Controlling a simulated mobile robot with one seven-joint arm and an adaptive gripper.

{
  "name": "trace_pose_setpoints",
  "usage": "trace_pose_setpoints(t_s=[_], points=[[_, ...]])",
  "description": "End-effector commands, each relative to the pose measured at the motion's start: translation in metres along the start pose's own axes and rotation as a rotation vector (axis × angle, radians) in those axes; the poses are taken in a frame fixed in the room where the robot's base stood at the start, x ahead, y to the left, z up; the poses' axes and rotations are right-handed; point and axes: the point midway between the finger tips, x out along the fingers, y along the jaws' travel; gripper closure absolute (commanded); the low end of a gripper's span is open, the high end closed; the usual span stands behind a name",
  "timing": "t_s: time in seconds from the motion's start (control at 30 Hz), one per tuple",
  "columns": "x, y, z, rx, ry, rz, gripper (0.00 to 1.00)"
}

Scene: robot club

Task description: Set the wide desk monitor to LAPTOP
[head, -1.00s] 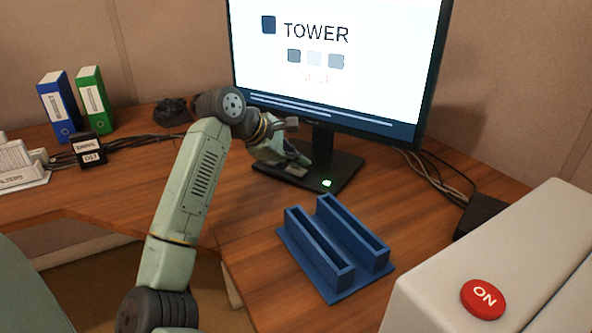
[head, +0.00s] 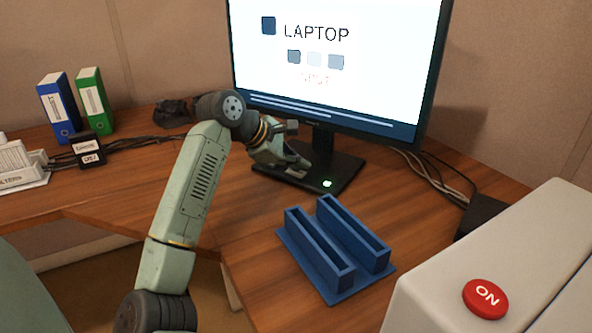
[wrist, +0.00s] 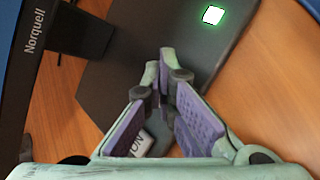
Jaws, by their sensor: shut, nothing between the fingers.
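The dark monitor base (head: 335,178) carries a square button lit white-green (head: 327,183), which also shows in the wrist view (wrist: 213,15). My gripper (head: 303,163) is low over the base, left of the lit button. In the wrist view my gripper (wrist: 166,60) is shut with nothing held. A pale key with dark lettering (wrist: 140,145) is partly hidden behind the fingers.
A blue two-slot stand (head: 335,250) is on the desk in front of the monitor. A white unit with a red ON button (head: 485,298) is at the lower right. Cables and a black box (head: 482,215) lie right of the base. Binders (head: 92,100) stand far left.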

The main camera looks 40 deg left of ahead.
Motion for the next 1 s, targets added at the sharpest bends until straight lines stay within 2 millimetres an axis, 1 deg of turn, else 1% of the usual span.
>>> trace_pose_setpoints(t_s=[0.23,0.67,0.77,1.0], points=[[-0.01,0.007,0.007,0.0,0.001,-0.001,1.0],[-0.013,0.009,0.009,0.0,0.0,0.0,1.0],[-0.017,0.013,0.012,0.0,0.0,0.0,1.0],[-0.034,0.025,0.025,0.001,0.001,0.0,1.0]])
